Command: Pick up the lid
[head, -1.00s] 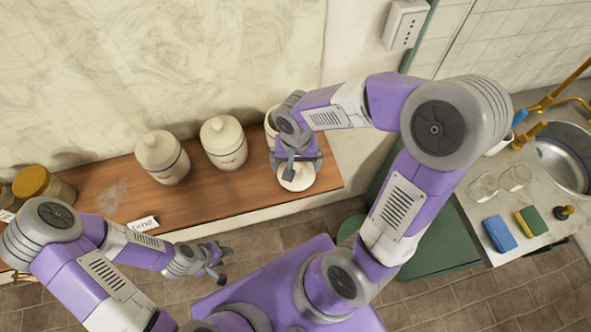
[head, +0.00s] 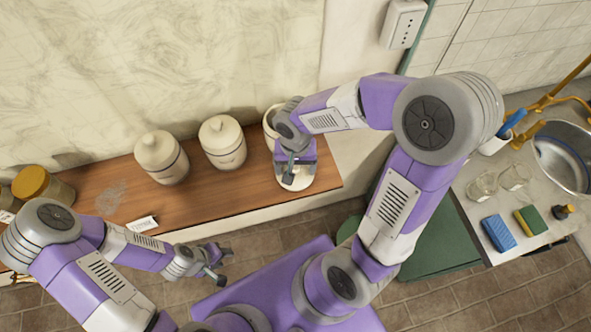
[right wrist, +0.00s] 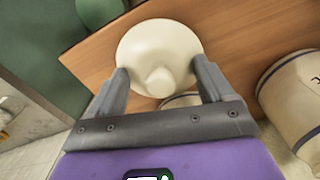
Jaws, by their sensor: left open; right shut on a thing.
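The lid (right wrist: 158,48) is a round cream disc with a knob, seen in the right wrist view. My right gripper (right wrist: 165,88) is shut on it, with one finger at each side of the lid and the knob between them. In the head view the lid (head: 295,184) shows partly below the right gripper (head: 290,176), near the shelf's front edge. I cannot tell whether it touches the wood. A cream canister (head: 270,122) behind is mostly hidden by my right arm. My left gripper (head: 222,268) is open and empty, in front of the shelf.
The wooden shelf (head: 215,195) holds two lidded cream canisters (head: 162,158) (head: 223,143), a small label card (head: 142,223) and a jar with a yellow-brown lid (head: 32,182). At right, a counter holds glasses, sponges (head: 498,233) and a sink (head: 565,160).

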